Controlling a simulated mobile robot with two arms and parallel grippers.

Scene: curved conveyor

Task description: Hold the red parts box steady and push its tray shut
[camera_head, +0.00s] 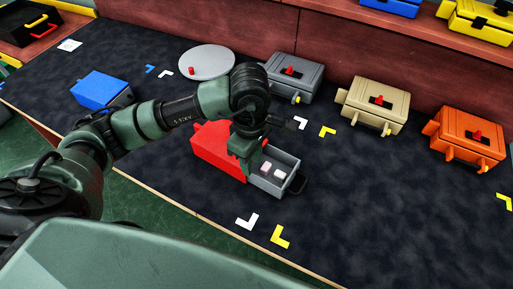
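The red parts box (217,158) stands on the dark table top near its front edge. Its grey tray (289,160) is pulled out on the right side, with a dark handle (298,184) on its end. Small pale items (279,173) lie in the tray. My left gripper (250,155) points down over the place where the box and tray meet. It hides part of both. I cannot tell whether its fingers are open or touch the box. My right gripper is not in view.
Grey (295,77), tan (372,105) and orange (467,138) boxes stand along the back. A round grey disc (206,62) and a blue box (101,89) are at the left. White (247,221) and yellow (280,236) corner marks lie in front. The table right of the tray is clear.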

